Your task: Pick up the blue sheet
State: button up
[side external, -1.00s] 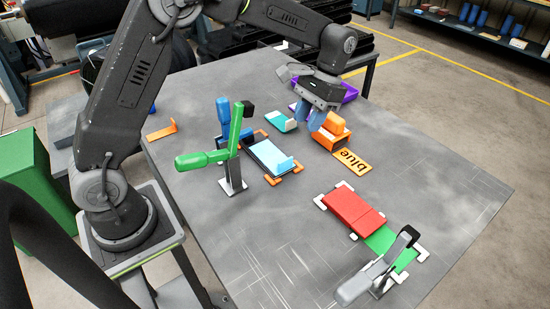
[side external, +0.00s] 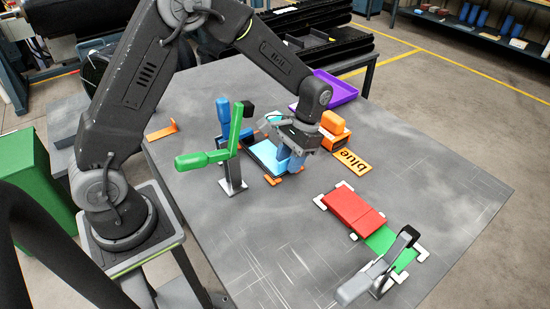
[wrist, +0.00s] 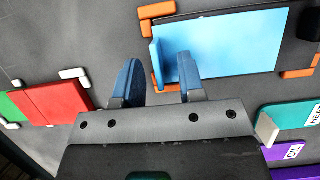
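The blue sheet (side external: 262,152) lies flat on a dark plate between orange corner brackets; my gripper partly covers its near end. In the wrist view the light blue sheet (wrist: 225,48) has an upright tab (wrist: 156,65) at its left end. My gripper (side external: 290,161) is over that end, pointing down. In the wrist view its two blue fingers (wrist: 159,63) are apart, open, one on each side of the tab in the picture. I cannot tell whether either finger touches it.
A green-handled lever stand (side external: 232,165) rises close to the left of the sheet. An orange block (side external: 335,124) and a "blue" sign (side external: 352,161) lie to the right. A red block (side external: 352,210), green sheet (side external: 383,240) and grey lever (side external: 378,275) are nearer the front right.

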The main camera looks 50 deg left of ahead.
jog(key=shift+c, duration=0.4)
grip_shut()
jog(key=shift+r, duration=0.15)
jog(key=shift+w+r, duration=0.1)
jog(key=shift+r, duration=0.45)
jog(key=w, duration=0.3)
jog(key=shift+w+f, duration=0.1)
jog(key=shift+w, duration=0.1)
jog(key=shift+w+r, duration=0.35)
jog(key=shift+r, duration=0.3)
notch_tip(320, 180, up, 13)
